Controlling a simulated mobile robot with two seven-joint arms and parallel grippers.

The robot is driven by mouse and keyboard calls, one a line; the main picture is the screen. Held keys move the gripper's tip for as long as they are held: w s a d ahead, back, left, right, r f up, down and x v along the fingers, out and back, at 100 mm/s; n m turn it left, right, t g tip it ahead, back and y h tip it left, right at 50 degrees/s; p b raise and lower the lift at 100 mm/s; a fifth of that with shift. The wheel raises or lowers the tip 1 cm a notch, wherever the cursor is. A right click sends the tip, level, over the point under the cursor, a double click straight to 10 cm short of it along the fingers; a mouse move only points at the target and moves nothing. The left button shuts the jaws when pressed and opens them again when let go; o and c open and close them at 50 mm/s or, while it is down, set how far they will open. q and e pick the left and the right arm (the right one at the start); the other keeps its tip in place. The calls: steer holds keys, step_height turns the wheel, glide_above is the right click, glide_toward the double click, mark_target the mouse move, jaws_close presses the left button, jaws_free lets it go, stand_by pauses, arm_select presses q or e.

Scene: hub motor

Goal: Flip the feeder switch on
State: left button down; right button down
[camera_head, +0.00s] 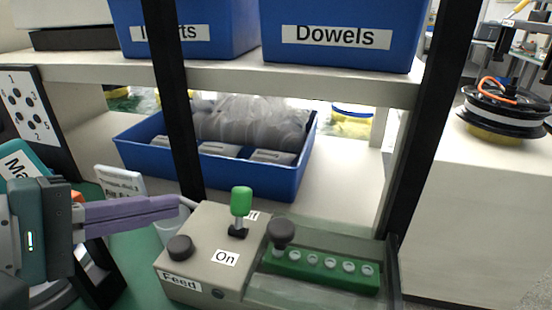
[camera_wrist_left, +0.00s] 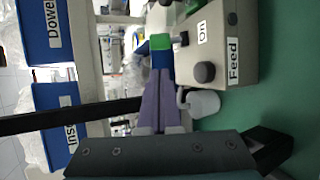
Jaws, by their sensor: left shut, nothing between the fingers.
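The feeder (camera_head: 205,235) is a beige box with a "Feed" label on its front and an "On" label on top. Its switch (camera_head: 241,203) is a lever with a green cap on a black base, standing roughly upright between "On" and a partly hidden label ending in "ff". I cannot tell which position it is set to. My left gripper (camera_head: 178,208) has purple fingers, shut and empty, left of the switch and apart from it in the head view. In the left wrist view, the fingertips (camera_wrist_left: 158,76) point toward the green cap (camera_wrist_left: 160,42); the gap in depth is unclear.
A dark knob (camera_head: 180,248) sits on the feeder's front left. A green strip with several round holes (camera_head: 320,262) lies right of it under a clear cover. Black posts (camera_head: 172,100) and a blue bin (camera_head: 270,183) are behind.

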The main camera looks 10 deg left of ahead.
mark_target(241, 211)
arm_select(q)
steer(key=b+x, duration=0.1)
steer(key=x, duration=0.9)
steer(key=shift+f, duration=0.1)
steer(key=shift+s+b, duration=0.15)
steer(key=shift+b, duration=0.5)
steer(key=shift+t, duration=0.3)
steer(key=shift+b, duration=0.3)
